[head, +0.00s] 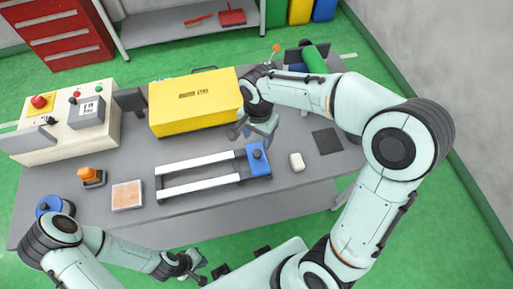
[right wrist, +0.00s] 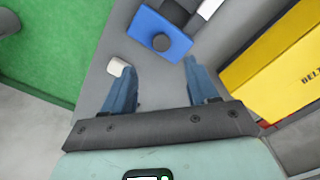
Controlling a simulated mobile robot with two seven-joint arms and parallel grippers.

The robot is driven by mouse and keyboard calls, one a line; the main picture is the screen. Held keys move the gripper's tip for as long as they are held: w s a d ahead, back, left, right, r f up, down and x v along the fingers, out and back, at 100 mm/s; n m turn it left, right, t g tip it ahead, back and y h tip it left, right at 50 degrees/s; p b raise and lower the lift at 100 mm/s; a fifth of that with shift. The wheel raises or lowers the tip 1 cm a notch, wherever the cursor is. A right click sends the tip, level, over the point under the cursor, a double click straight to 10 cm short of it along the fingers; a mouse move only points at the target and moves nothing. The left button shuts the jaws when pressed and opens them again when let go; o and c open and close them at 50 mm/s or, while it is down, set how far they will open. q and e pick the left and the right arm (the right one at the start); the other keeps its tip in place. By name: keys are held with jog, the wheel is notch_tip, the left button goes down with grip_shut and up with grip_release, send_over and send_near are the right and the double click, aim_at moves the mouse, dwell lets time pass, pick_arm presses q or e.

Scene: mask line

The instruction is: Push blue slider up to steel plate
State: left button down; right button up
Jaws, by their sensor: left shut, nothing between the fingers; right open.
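The blue slider (head: 258,160), a block with a dark round knob, sits at the right end of two pale parallel rails (head: 200,187). It also shows in the right wrist view (right wrist: 160,38), beyond the fingertips. My right gripper (head: 254,130) is open and empty above the table, just behind the slider and apart from it. Its two blue fingers (right wrist: 159,68) show spread in the wrist view. My left gripper (head: 199,270) is shut and empty, low at the table's front side. A dark crosspiece closes the rails' left end; I cannot tell whether it is the steel plate.
A yellow box (head: 195,103) stands behind the rails. A white block (head: 297,162) and a dark square pad (head: 327,141) lie right of the slider. An orange-topped piece (head: 90,176) and a pinkish tile (head: 127,195) lie left. A control box (head: 65,135) stands back left.

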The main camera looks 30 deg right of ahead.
aim_at(257, 153)
notch_tip(257, 153, down, 9)
jog(key=shift+w+f+b, duration=0.15)
jog(key=shift+f+b, duration=0.05)
jog(key=shift+b, duration=0.1)
grip_shut()
